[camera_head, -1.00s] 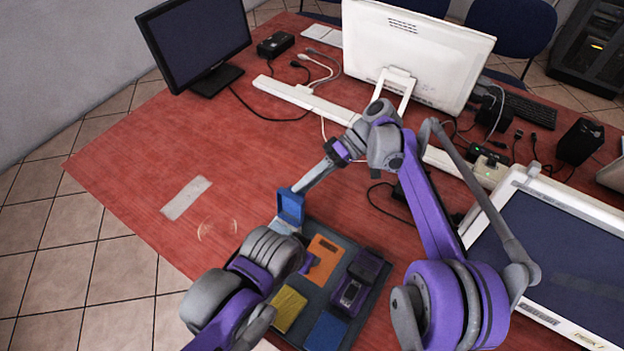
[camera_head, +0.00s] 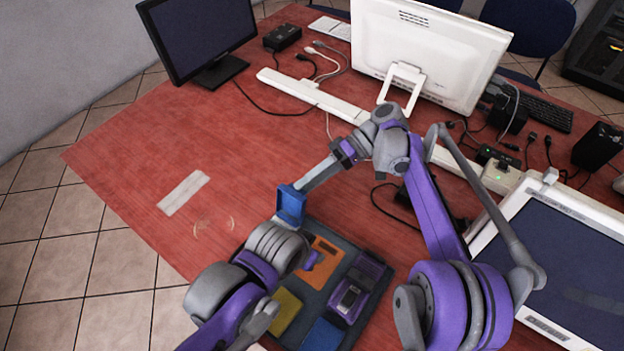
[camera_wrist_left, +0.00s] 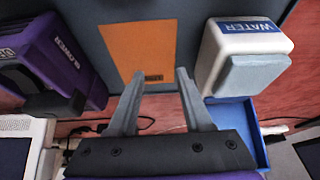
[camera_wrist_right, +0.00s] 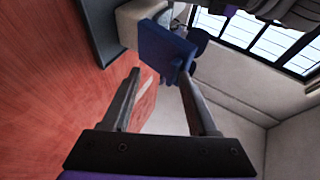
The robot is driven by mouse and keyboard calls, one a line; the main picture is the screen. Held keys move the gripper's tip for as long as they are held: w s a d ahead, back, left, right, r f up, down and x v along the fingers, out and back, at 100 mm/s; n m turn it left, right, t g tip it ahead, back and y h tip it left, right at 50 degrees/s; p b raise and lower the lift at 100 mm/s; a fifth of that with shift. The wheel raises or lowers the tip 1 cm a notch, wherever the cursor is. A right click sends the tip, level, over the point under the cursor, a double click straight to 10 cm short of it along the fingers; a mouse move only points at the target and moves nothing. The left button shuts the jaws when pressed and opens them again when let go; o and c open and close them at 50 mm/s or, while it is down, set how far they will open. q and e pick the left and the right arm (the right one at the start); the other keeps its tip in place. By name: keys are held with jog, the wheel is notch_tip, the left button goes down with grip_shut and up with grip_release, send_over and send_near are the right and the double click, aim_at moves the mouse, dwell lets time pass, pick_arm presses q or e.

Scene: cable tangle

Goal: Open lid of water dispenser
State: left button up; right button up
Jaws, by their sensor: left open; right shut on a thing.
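The water dispenser (camera_wrist_left: 256,38) is a white box with a blue WATER label and a grey panel, at the right of the left wrist view. A blue lid-like part (camera_wrist_left: 235,118) shows beside it there. In the head view the blue lid (camera_head: 291,203) stands raised, with the dispenser body hidden behind my left arm. My right gripper (camera_head: 303,187) is shut on the blue lid, which also shows at the fingertips in the right wrist view (camera_wrist_right: 163,48). My left gripper (camera_wrist_left: 160,72) is open and empty, over the board near the dispenser; my arm hides it in the head view.
A dark board (camera_head: 366,312) carries an orange panel (camera_head: 325,250), yellow and blue panels and a purple blower (camera_head: 350,300). Monitors (camera_head: 200,40), cables and a power strip (camera_head: 500,178) crowd the back and right. The red table (camera_head: 150,140) is mostly clear at left.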

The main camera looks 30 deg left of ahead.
pick_arm(q)
jog(key=shift+s+a+f, duration=0.1)
jog(key=shift+s, duration=0.05)
pick_arm(e)
jog(key=shift+o, duration=0.4)
jog(key=shift+s+f, duration=0.2)
jog(key=shift+f, duration=0.6)
jog(key=shift+w, duration=0.15)
jog(key=shift+c, duration=0.5)
jog(key=shift+r, duration=0.55)
jog(key=shift+c, duration=0.5)
pick_arm(q)
jog(key=shift+r+p, duration=0.7)
jog(key=shift+r, duration=0.05)
pick_arm(e)
notch_tip(320, 180, up, 10)
jog(key=shift+f, duration=0.15)
